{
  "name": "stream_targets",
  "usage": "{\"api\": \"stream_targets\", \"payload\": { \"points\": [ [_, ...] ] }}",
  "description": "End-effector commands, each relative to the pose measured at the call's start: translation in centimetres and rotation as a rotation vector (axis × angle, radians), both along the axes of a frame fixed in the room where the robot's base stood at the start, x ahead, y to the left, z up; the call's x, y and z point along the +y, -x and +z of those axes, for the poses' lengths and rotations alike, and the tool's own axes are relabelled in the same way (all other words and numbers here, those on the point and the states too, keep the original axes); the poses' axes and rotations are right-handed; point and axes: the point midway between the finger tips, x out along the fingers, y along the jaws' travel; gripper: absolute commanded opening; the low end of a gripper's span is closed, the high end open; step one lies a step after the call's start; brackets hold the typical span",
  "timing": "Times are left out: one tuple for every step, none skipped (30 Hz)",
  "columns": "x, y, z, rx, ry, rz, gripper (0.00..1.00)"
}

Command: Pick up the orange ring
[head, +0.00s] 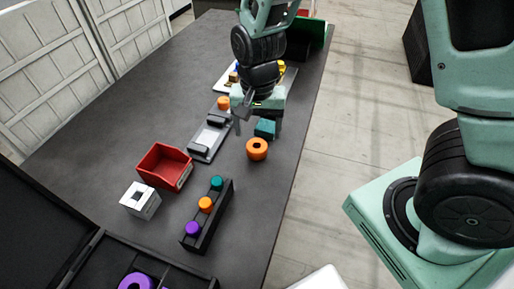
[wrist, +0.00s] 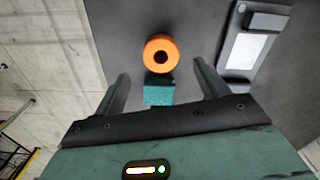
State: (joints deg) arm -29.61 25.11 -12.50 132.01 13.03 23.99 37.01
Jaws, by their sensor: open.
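The orange ring (head: 257,149) lies on the dark table near its right edge, its round hole facing up. In the wrist view the ring (wrist: 161,53) is at the upper middle, just beyond the fingertips. My gripper (head: 257,128) is above the table, behind the ring in the head view. In the wrist view my gripper (wrist: 158,80) is open, its two fingers apart with nothing held. A teal block (head: 265,128) is right beside the ring. In the wrist view the teal block (wrist: 158,91) shows between the fingers, below the ring.
A grey fixture with a light plate (head: 208,138) lies left of the ring. A red bin (head: 165,166), a white block with a square hole (head: 141,200) and a black rack (head: 208,216) holding coloured pegs stand nearer. The table's right edge drops to the floor close by.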

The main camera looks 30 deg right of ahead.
Motion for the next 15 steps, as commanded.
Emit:
{"api": "stream_targets", "payload": {
  "points": [
    [0.0,0.0,-0.3,0.001,0.000,-0.001,0.74],
    [0.0,0.0,-0.4,0.000,0.000,-0.002,0.74],
    [0.0,0.0,-0.6,0.000,0.000,-0.002,0.74],
    [0.0,0.0,-0.8,0.001,0.000,-0.002,0.74],
    [0.0,0.0,-1.1,0.003,0.001,-0.002,0.74],
    [0.0,0.0,-1.5,0.003,0.002,-0.002,0.74],
    [0.0,0.0,-1.9,0.003,0.002,-0.001,0.74],
    [0.0,0.1,-2.3,0.005,0.002,-0.001,0.74],
    [0.0,0.0,-2.9,0.004,0.001,-0.002,0.74],
    [0.1,0.0,-3.3,0.005,0.001,-0.002,0.74],
    [0.1,0.0,-3.7,0.004,0.001,-0.002,0.74],
    [0.1,0.0,-4.3,0.004,0.001,-0.002,0.74],
    [0.1,0.0,-4.6,0.003,0.002,-0.002,0.74],
    [0.1,0.0,-4.9,0.002,0.001,-0.001,0.74],
    [0.1,0.0,-5.2,0.001,0.000,-0.001,0.74]
  ]
}}
